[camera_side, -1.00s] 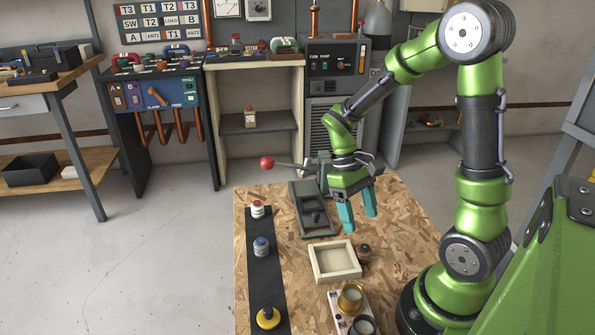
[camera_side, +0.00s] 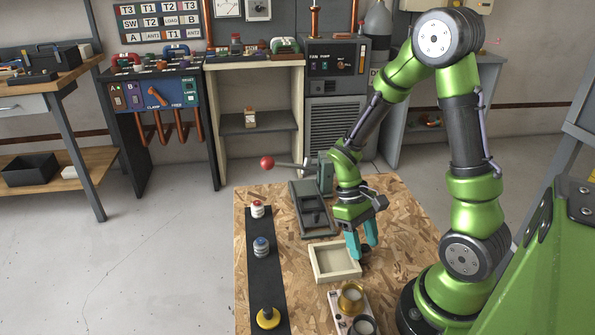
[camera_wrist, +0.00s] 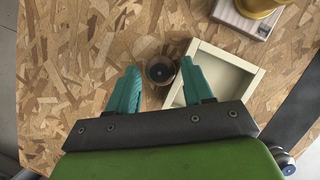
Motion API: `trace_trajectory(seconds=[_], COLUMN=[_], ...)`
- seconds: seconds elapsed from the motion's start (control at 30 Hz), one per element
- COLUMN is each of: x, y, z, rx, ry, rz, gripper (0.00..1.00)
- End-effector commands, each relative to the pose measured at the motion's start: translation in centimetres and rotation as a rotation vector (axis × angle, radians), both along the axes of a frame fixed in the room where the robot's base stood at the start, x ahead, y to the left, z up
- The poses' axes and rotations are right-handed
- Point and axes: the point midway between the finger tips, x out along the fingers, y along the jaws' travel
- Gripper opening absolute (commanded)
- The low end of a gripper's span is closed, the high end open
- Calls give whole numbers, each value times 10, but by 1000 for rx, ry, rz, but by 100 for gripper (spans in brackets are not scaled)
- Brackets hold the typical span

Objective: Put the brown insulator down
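The brown insulator (camera_wrist: 160,71) stands on the wooden board, right beside the outer wall of the shallow cream tray (camera_side: 336,279). In the wrist view it lies between the two teal fingertips of my gripper (camera_wrist: 159,68), and the tray (camera_wrist: 231,59) is to its right. My gripper (camera_side: 361,252) is open and points down over it, with a gap on both sides. In the side view the fingers mostly hide the insulator. The tray looks empty.
A grey lever device (camera_side: 312,212) stands behind.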

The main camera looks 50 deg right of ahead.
Motion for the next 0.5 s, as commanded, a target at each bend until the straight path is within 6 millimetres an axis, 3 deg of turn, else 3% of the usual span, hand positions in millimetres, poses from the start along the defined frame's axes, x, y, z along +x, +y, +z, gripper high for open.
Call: trace_trajectory(seconds=[0.03, 0.3, 0.5], x=[0, 0, 0], y=[0, 0, 0], z=[0, 0, 1], rx=[0, 0, 0], ry=[-1, -1, -1], rz=[0, 0, 0], gripper=[43, 1, 0])
